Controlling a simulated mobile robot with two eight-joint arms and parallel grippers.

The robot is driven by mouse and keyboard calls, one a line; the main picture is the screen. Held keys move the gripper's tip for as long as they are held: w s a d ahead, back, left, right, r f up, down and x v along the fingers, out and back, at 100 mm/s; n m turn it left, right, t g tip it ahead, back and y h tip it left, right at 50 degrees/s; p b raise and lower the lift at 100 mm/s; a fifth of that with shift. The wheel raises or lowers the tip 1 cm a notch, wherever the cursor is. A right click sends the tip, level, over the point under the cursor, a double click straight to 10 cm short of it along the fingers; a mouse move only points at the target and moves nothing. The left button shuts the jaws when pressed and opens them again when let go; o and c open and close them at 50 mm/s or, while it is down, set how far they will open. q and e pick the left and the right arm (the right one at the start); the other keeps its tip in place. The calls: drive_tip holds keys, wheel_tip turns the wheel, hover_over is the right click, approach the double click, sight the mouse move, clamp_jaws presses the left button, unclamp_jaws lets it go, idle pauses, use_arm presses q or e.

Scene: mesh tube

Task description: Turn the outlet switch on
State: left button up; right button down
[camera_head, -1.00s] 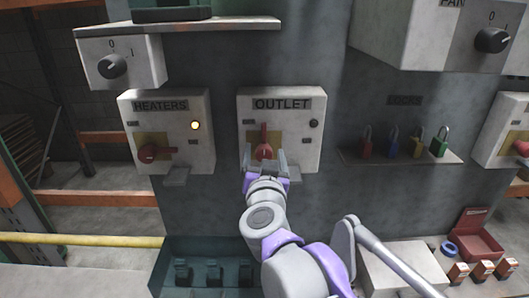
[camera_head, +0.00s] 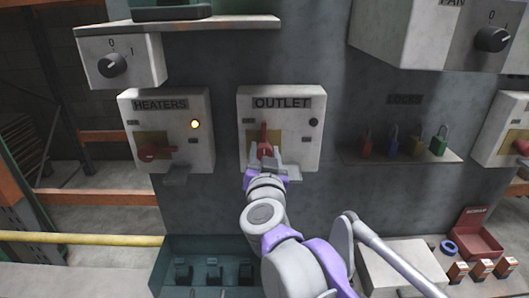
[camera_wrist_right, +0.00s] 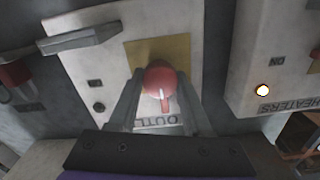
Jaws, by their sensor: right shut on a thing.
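The OUTLET box (camera_head: 303,150) is mounted on the grey panel in the middle of the head view. Its red rotary switch (camera_head: 264,138) has its handle upright, pointing toward the OUTLET label. The box's round lamp (camera_head: 313,122) is dark. My right gripper (camera_head: 265,162) is at the switch from below, shut on the red knob. In the right wrist view, which is upside down, the two fingers (camera_wrist_right: 161,98) flank the red switch (camera_wrist_right: 158,76) against its yellow plate. My left gripper is not in view.
The HEATERS box (camera_head: 195,155) stands to the left, its lamp (camera_head: 195,125) lit yellow. A grey ledge (camera_head: 400,157) with several coloured padlocks is to the right. A teal bin (camera_head: 170,265) sits below, and boxes with dials hang above on both sides.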

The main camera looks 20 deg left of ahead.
drive_tip(key=shift+m, duration=0.3)
drive_tip(key=m+p, duration=0.1)
drive_tip(key=m, duration=0.2)
drive_tip(key=shift+m, duration=0.3)
drive_tip(key=m, duration=0.4)
drive_tip(key=shift+d+m+p, duration=0.1)
drive_tip(key=shift+m+p, duration=0.2)
drive_tip(key=shift+p, duration=0.1)
drive_tip(key=m+p, duration=0.1)
drive_tip(key=m, duration=0.3)
drive_tip(key=shift+f, duration=0.15)
drive_tip(key=m, duration=0.5)
drive_tip(key=shift+f+p, duration=0.1)
drive_tip(key=shift+p, duration=0.3)
drive_tip(key=shift+c, duration=1.7)
unclamp_jaws()
drive_tip(key=shift+s, duration=0.1)
